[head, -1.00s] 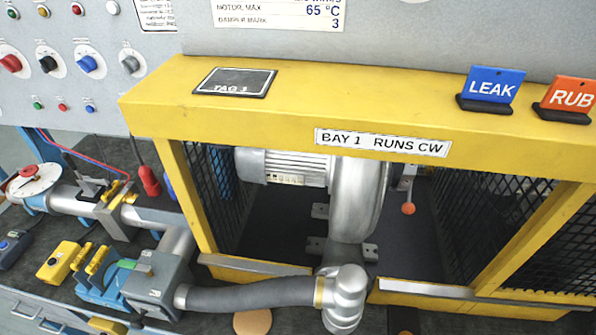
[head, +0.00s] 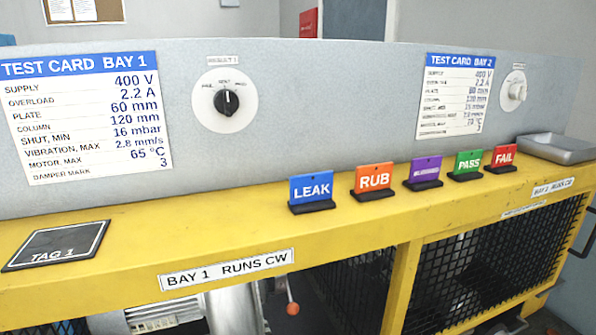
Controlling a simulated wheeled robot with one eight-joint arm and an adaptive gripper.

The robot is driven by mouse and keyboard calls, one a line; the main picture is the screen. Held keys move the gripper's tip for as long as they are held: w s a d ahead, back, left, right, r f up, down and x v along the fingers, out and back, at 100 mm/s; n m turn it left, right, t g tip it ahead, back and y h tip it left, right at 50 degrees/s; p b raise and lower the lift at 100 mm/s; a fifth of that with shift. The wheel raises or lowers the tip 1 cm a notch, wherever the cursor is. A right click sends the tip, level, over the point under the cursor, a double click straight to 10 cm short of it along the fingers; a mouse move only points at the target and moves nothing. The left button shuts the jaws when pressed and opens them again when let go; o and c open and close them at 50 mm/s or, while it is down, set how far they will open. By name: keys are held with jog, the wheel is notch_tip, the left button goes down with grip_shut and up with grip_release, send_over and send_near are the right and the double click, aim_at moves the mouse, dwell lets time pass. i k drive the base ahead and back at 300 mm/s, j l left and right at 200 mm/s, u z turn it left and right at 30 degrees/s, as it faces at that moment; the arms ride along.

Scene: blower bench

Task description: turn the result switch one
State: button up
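The result switch one (head: 228,101) is a black knob on a round white dial, set in the grey panel right of the Bay 1 test card (head: 88,117). Its label reads roughly "RESULT 1", with small position words around the knob. The knob's white mark points about straight up. A second dial with a pale knob (head: 516,91) sits at the far right, beside the Bay 2 test card (head: 458,97). My gripper is not in view.
A yellow frame (head: 330,232) runs below the panel. On it stand upright signs: blue LEAK (head: 311,190), orange RUB (head: 374,180), a purple one (head: 424,172), green PASS (head: 467,164) and red FAIL (head: 503,157). A black TAG 1 plate (head: 57,245) and a grey tray (head: 560,147) lie there too.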

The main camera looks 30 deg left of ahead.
aim_at(226, 102)
jog(key=u, duration=0.45)
jog(key=j+u, duration=0.15)
jog(key=u, duration=0.3)
jog(key=j+u, duration=0.1)
jog(key=u, duration=0.35)
jog(key=j+u, duration=0.1)
jog(key=u, duration=0.35)
